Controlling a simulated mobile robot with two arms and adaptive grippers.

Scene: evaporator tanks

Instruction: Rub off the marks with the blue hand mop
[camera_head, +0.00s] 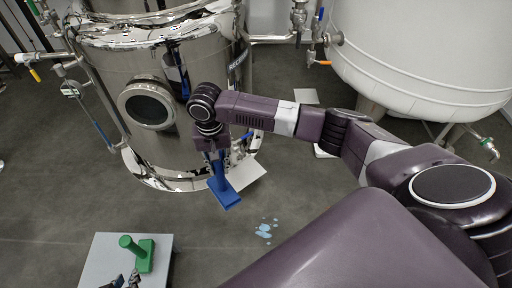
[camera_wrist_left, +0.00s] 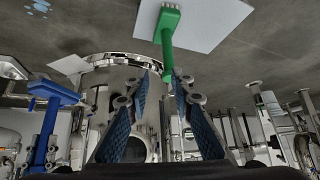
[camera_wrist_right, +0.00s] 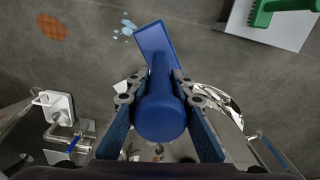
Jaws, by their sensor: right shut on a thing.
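The blue hand mop (camera_head: 222,188) is in my right gripper (camera_head: 212,150), held by its upright handle near the steel tank. In the right wrist view the fingers (camera_wrist_right: 155,85) close around the handle of the blue mop (camera_wrist_right: 154,48). Light-blue marks (camera_head: 264,230) lie on the floor right of the mop; they also show in the right wrist view (camera_wrist_right: 126,28). An orange-red mark (camera_wrist_right: 52,27) is on the floor further left there. My left gripper (camera_wrist_left: 162,82) is open and empty, its fingers apart, near the green hand mop (camera_wrist_left: 167,28).
The green mop (camera_head: 145,254) stands on a pale plate (camera_head: 100,262) at the lower left. Another pale plate (camera_head: 245,180) lies beside the steel tank (camera_head: 190,75). A white tank (camera_head: 420,60) stands at the upper right. Floor around the blue marks is clear.

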